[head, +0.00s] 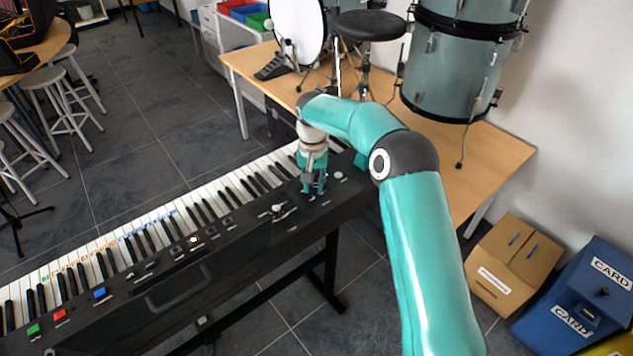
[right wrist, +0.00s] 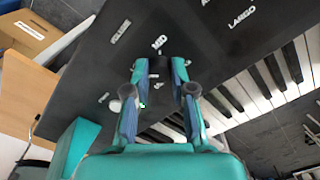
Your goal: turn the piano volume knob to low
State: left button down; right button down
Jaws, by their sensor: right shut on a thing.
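The black piano keyboard (head: 240,240) stretches from lower left to the centre in the head view. My right gripper (head: 313,188) points down onto its control panel near the far right end. In the right wrist view, my right gripper (right wrist: 160,85) has its fingers on either side of a small dark knob (right wrist: 158,68), right below a "MID" label (right wrist: 159,42). It is shut on this knob, the volume knob by that label. The fingers hide most of it, and its pointer cannot be read. My left gripper is not in view.
A pale knob (head: 339,176) sits just right of the gripper on the panel. Another knob (head: 278,209) is to the left, and a "LARGO" label (right wrist: 242,18) shows. A wooden table (head: 490,165) with drums stands behind. A cardboard box (head: 513,262) lies at right.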

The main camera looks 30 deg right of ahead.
aim_at(313, 186)
jog(key=shift+w+r, duration=0.15)
jog(key=shift+r, duration=0.05)
dwell(0.3)
jog(key=c, duration=1)
grip_release()
jog(key=shift+f, duration=0.1)
notch_tip(313, 186, up, 12)
jog(key=shift+f, duration=0.1)
